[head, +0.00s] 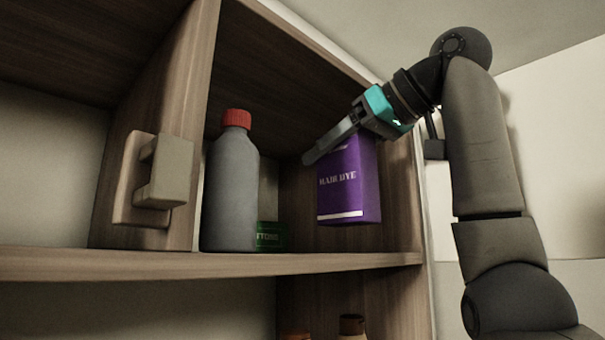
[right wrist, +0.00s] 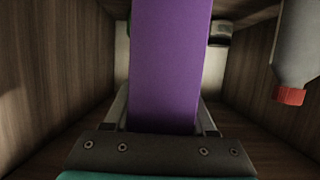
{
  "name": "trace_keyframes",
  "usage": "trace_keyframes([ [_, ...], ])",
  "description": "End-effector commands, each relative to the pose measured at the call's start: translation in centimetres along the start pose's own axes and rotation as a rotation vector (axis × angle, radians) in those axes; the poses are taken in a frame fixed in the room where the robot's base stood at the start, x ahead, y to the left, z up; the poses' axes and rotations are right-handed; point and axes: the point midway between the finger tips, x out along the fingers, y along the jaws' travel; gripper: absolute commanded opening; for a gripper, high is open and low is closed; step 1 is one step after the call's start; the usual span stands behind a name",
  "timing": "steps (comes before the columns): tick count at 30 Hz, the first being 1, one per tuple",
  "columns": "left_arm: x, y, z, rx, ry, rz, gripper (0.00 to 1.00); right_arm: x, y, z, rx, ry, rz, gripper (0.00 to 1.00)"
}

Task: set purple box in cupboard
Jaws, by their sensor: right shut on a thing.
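The purple box (head: 347,189), labelled "HAIR DYE", is in the right part of the cupboard compartment in the head view. My right gripper (head: 314,156) is shut on its upper part, coming in from the right. The box looks upright, with its bottom edge above the level of the shelf (head: 330,262); the wrist view does not show its base. In the right wrist view the purple box (right wrist: 168,65) fills the middle, between the two fingers (right wrist: 163,117). The wooden cupboard (head: 400,195) surrounds it. My left gripper is not in view.
A grey bottle with a red cap (head: 231,190) stands left of the box; it also shows in the right wrist view (right wrist: 299,50). A green box (head: 270,236) is behind it. A wooden handle block (head: 160,175) is on the left divider. Containers (head: 351,325) stand on the lower shelf.

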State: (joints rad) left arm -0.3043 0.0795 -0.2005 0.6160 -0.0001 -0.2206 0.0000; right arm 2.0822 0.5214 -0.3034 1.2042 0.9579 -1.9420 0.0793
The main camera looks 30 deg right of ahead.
Motion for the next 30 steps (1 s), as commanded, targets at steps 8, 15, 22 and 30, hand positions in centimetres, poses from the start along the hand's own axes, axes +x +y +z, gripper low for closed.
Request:
trace_keyframes([
  [8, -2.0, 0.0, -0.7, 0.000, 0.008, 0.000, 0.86, 4.9, 0.0, -2.0, 0.000, 0.000, -0.001, 0.00],
  [15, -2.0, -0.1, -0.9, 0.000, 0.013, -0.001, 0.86, 5.8, 0.1, -1.1, 0.001, 0.001, 0.002, 0.00],
  [22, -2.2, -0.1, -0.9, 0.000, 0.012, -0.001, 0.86, 6.5, 0.1, 0.9, 0.000, 0.002, 0.001, 0.00],
  [30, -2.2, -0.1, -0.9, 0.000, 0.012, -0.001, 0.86, 6.5, 0.0, 1.3, 0.001, 0.003, 0.000, 0.00],
])
